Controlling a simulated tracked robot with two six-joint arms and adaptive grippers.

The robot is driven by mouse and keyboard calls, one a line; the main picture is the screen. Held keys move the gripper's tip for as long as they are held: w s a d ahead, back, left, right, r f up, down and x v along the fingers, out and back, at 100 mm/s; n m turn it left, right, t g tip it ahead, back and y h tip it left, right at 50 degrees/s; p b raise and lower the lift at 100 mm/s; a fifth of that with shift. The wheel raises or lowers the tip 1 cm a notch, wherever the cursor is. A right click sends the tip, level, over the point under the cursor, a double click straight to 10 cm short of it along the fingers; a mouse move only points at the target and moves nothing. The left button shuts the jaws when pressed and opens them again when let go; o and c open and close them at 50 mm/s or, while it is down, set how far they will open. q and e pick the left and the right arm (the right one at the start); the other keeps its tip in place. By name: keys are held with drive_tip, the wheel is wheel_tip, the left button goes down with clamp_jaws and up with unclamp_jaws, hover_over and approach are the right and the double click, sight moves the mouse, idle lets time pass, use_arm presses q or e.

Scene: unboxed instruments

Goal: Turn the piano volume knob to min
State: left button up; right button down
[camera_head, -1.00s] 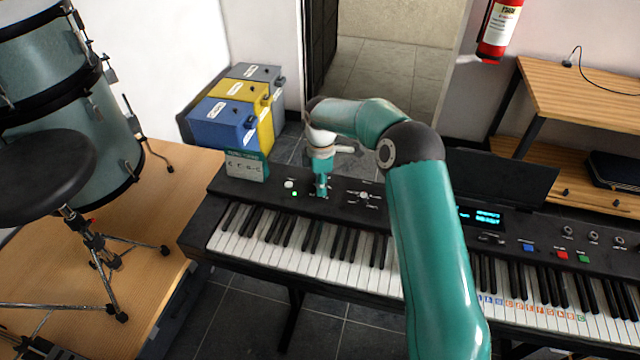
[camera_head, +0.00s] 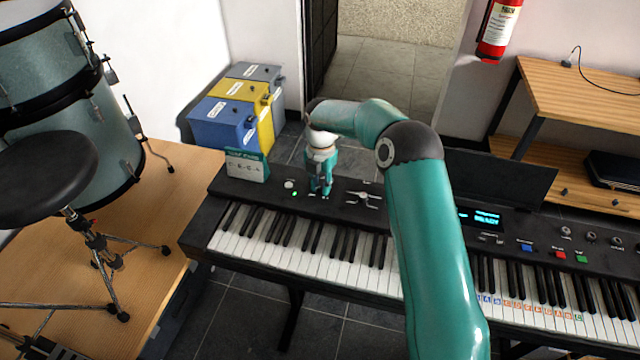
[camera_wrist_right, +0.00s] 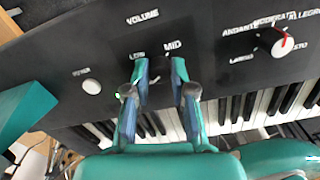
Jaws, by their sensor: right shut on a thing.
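The black piano (camera_head: 335,213) stands across the middle of the head view. My right gripper (camera_head: 319,190) points down at the left part of its panel. In the right wrist view its two fingers (camera_wrist_right: 160,72) are on either side of the volume knob, below the printed VOLUME label (camera_wrist_right: 142,17), and the gripper is shut on the knob. The knob is mostly hidden between the fingers, so its pointer cannot be read. The LOW and MID marks show just beyond the fingertips; the MIN mark cannot be made out. My left gripper is not in view.
A white power button (camera_wrist_right: 91,86) lies left of the gripper, and a tempo knob (camera_wrist_right: 277,42) lies right. A teal box (camera_head: 247,166) stands at the panel's left end. Blue, yellow and grey cases (camera_head: 215,123) are behind it.

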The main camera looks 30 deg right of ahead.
sight(320, 187)
drive_tip(key=shift+n, duration=1.4)
drive_tip(key=c, duration=1)
unclamp_jaws()
wheel_tip(320, 187, up, 12)
drive_tip(key=shift+f, duration=0.1)
